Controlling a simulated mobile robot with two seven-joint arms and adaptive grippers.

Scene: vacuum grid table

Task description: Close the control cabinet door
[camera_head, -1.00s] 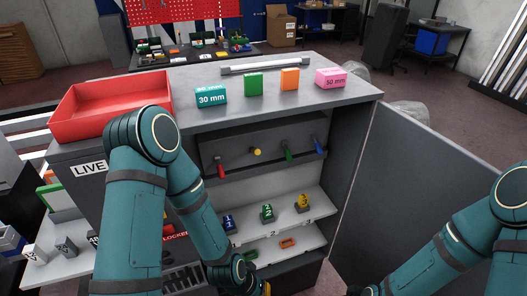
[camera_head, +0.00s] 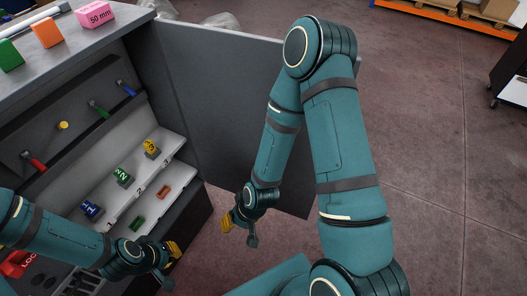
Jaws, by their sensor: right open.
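The grey control cabinet (camera_head: 80,45) stands at the left with its front open. Its grey door (camera_head: 220,95) is hinged on the cabinet's right side and stands wide open, its inner face towards me. My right arm covers much of the door's right part. My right gripper (camera_head: 239,228) is open and empty, in front of the door's lower edge in the picture; contact cannot be told. My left gripper (camera_head: 172,264) hangs before the lower right of the cabinet opening, apart from the door. Whether it is open or shut is unclear.
Inside are a red-handled tool (camera_head: 36,163), other coloured handles, and numbered blocks such as the yellow one (camera_head: 152,147) on stepped shelves. A pink block (camera_head: 94,15) stands on top. The floor (camera_head: 430,180) right of my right arm is clear.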

